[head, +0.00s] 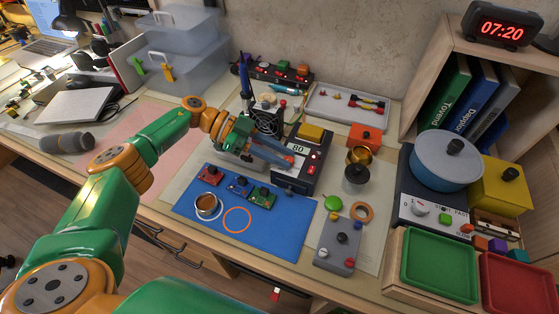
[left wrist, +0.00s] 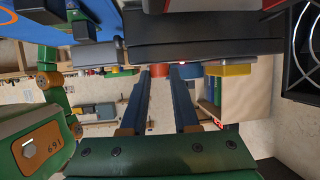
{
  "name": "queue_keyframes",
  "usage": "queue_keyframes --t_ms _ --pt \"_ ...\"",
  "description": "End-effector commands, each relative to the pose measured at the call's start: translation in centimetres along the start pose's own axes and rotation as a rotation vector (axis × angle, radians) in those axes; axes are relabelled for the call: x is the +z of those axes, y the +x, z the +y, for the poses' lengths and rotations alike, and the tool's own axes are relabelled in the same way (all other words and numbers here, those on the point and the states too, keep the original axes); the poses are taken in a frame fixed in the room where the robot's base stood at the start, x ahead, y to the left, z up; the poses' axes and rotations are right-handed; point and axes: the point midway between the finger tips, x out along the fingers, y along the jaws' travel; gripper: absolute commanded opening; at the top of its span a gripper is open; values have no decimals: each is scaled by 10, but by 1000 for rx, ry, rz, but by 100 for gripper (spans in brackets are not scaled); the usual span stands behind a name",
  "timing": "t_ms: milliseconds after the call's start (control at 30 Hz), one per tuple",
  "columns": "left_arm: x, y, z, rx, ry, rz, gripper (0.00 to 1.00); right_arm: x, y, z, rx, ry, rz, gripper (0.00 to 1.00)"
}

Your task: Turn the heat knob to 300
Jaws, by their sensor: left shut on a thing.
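The soldering station (head: 296,180) is a dark box with a yellow top block and a display (head: 298,149) reading 80. It also shows as a dark block across the top of the left wrist view (left wrist: 200,35). My left gripper (head: 288,161) reaches its front from the left, its blue fingers closed on the small red heat knob (left wrist: 160,70). In the head view the fingers mostly cover the knob, so its pointer and markings cannot be read. My right gripper is not in view.
A fan (head: 266,122) stands behind the gripper. A blue mat (head: 285,228) in front holds small circuit boards, a metal cup and an orange ring. A pot (head: 356,178) and an orange box (head: 364,137) stand right of the station. A grey button box (head: 338,243) is nearer.

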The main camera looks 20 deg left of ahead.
Motion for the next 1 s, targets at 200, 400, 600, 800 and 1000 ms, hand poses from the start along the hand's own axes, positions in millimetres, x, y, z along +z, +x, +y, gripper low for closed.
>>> queue_keyframes --t_ms 200,400,600,800,1000 --pt "2 2 2 15 0 -4 0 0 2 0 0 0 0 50" --pt "2 2 2 15 0 -5 0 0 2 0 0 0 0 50" --pt "2 2 1 12 1 -3 59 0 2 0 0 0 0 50" --pt "1 1 1 10 1 -2 59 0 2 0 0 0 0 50" --pt "6 -30 -1 4 3 -4 59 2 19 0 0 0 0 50"
